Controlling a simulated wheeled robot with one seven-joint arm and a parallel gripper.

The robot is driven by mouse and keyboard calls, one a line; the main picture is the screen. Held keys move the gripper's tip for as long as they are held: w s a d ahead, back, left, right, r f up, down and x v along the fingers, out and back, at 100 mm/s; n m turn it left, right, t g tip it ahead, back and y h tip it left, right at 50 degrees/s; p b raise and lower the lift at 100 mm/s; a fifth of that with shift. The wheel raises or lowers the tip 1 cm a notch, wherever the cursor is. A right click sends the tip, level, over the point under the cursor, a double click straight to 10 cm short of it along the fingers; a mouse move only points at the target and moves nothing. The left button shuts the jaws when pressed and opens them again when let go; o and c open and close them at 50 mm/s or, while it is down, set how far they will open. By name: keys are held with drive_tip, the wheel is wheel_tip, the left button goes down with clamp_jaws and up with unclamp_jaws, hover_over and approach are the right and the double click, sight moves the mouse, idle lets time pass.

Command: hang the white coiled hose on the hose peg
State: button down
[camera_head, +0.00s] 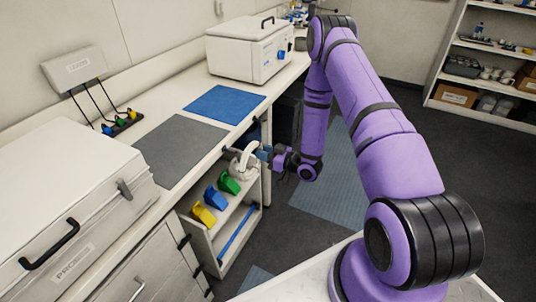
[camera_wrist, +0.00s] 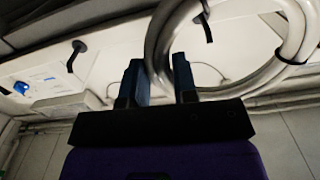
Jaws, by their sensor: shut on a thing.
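The white coiled hose (camera_head: 243,166) hangs in front of the counter's front edge, above the small shelf cart, in the head view. My gripper (camera_head: 265,153) is at its right side, shut on it. In the wrist view the hose (camera_wrist: 153,48) passes between the blue fingers of my gripper (camera_wrist: 159,78), and its loop spreads to the right. A small dark piece (camera_head: 227,149) shows at the counter edge just left of the hose; I cannot tell whether it is the hose peg. Whether the hose touches it is also unclear.
The counter bears a grey mat (camera_head: 180,150), a blue mat (camera_head: 225,103) and a white cooler box (camera_head: 248,50). A large white box (camera_head: 65,200) is at left. Floor lies open at right.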

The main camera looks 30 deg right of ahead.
drive_tip(key=w+a+f, duration=0.3)
drive_tip(key=w+a, duration=0.2)
drive_tip(key=w, duration=0.2)
idle(1.1)
idle(0.3)
drive_tip(key=c, duration=0.8)
unclamp_jaws()
drive_tip(key=v, duration=1)
drive_tip(key=shift+s+d, duration=0.2)
drive_tip(key=shift+s, duration=0.15)
